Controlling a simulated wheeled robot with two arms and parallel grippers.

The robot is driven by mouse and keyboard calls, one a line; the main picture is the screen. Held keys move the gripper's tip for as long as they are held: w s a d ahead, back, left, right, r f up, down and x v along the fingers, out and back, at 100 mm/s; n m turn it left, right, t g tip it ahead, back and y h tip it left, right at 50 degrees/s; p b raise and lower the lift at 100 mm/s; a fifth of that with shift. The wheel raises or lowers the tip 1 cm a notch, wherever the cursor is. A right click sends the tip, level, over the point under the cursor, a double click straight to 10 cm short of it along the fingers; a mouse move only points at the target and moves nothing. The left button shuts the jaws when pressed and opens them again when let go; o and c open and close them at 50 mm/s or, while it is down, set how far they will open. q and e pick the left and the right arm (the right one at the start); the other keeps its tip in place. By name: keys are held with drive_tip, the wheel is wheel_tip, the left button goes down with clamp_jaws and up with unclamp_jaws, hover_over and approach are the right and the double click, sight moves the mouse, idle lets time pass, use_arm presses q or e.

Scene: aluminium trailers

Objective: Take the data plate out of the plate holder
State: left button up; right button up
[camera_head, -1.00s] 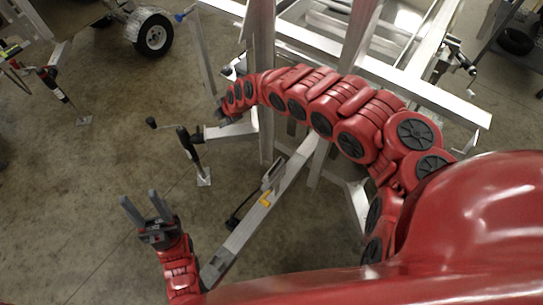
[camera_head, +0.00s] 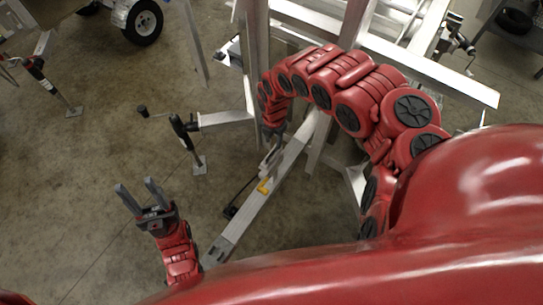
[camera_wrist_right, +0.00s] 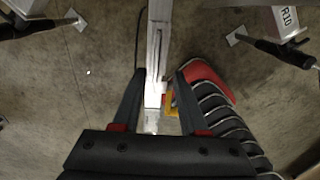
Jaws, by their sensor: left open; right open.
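My left gripper (camera_head: 136,190) is open and empty over bare floor at the left. My right gripper (camera_head: 273,142) points down above the silver trailer beam (camera_head: 240,218). In the right wrist view its open fingers (camera_wrist_right: 158,80) stand either side of the beam (camera_wrist_right: 158,35). A small pale upright piece (camera_head: 268,161) on the beam sits just below the right gripper; it may be the plate holder, but I cannot tell for sure. A yellow part (camera_head: 264,186) is beside it, also in the wrist view (camera_wrist_right: 172,104). I cannot make out the data plate clearly.
A black-handled jack (camera_head: 187,140) stands on the floor left of the beam. Silver trailer frames (camera_head: 400,65) fill the back right. Another trailer with a wheel (camera_head: 142,22) is at the back left.

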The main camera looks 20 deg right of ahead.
drive_tip(key=shift+f, duration=0.55)
drive_tip(key=f, duration=0.4)
drive_tip(key=shift+w+a+f, duration=0.1)
drive_tip(key=shift+a+f, duration=0.05)
drive_tip(key=shift+a, duration=0.25)
drive_tip(key=shift+d+f, duration=0.15)
drive_tip(key=shift+f, duration=0.25)
clamp_jaws()
idle(0.4)
